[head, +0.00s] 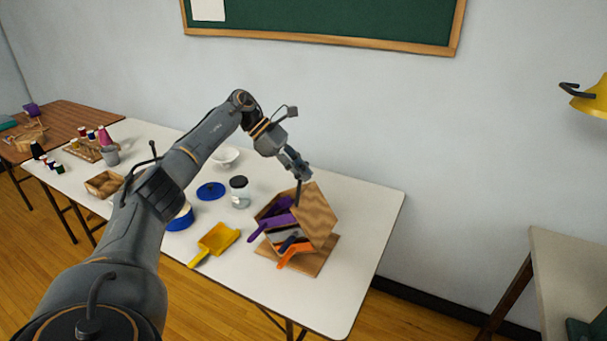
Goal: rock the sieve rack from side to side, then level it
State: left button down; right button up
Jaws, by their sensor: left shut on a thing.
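The sieve rack (316,214) is a wooden frame on a flat wooden base board (325,254), near the right end of the white table. Its side panel looks tilted relative to the base. It holds purple-handled (277,221) and orange-handled (295,250) tools, with a dark blue one (289,243) between them. My left gripper (299,190) comes down from above and is shut on the rack's upper part. The fingertips are small here and the exact grip point is hard to see. My right gripper is not in view.
On the white table (352,289) are a yellow scoop (217,239), a lidded glass jar (240,194), a blue disc (211,191) and a white bowl (226,156). Thread spools (104,137) stand far left. The strip right of the rack is clear. A yellow lamp (591,98) hangs at right.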

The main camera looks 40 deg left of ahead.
pick_arm(q)
jog(key=shift+a+r, duration=0.2)
jog(key=shift+r, duration=0.05)
jog(key=c, duration=1.4)
grip_release()
jog(key=shift+a, duration=0.1)
jog(key=shift+s+a+f, duration=0.1)
jog(key=shift+f, duration=0.05)
jog(key=shift+a+r, duration=0.2)
jog(key=shift+r, duration=0.15)
jog(key=v, duration=1.1)
jog(key=shift+s+a+f, duration=0.1)
jog(key=shift+s+a, duration=0.1)
jog(key=shift+a, duration=0.1)
